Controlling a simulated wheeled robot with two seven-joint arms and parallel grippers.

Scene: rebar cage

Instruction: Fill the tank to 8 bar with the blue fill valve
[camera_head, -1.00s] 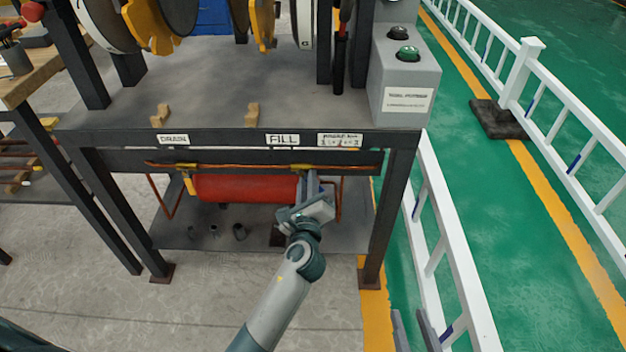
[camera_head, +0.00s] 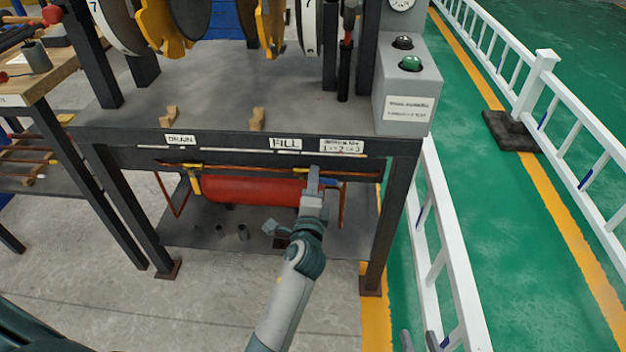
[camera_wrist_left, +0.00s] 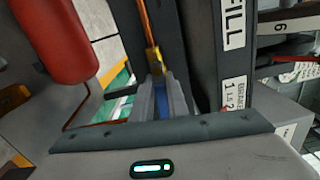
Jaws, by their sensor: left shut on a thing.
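The red tank (camera_head: 250,189) hangs under the bench, below the DRAIN label (camera_head: 181,140) and the FILL label (camera_head: 285,143). My left gripper (camera_head: 314,172) is at the pipe under the bench edge, right of the FILL label. In the left wrist view its fingers are shut on the blue fill valve handle (camera_wrist_left: 161,97), which is mostly hidden between them. The tank also shows in that view (camera_wrist_left: 62,38). The pressure gauge (camera_head: 401,3) is cut off at the top, its reading not legible. My right gripper (camera_head: 420,341) is at the bottom edge, fingertips apart, mostly out of view.
A copper pipe (camera_head: 235,169) with a yellow fitting (camera_head: 190,170) runs under the bench edge. A grey box (camera_head: 408,95) with a green button (camera_head: 411,63) stands on the bench's right end. A white railing (camera_head: 450,250) runs close beside the bench's right leg (camera_head: 388,220).

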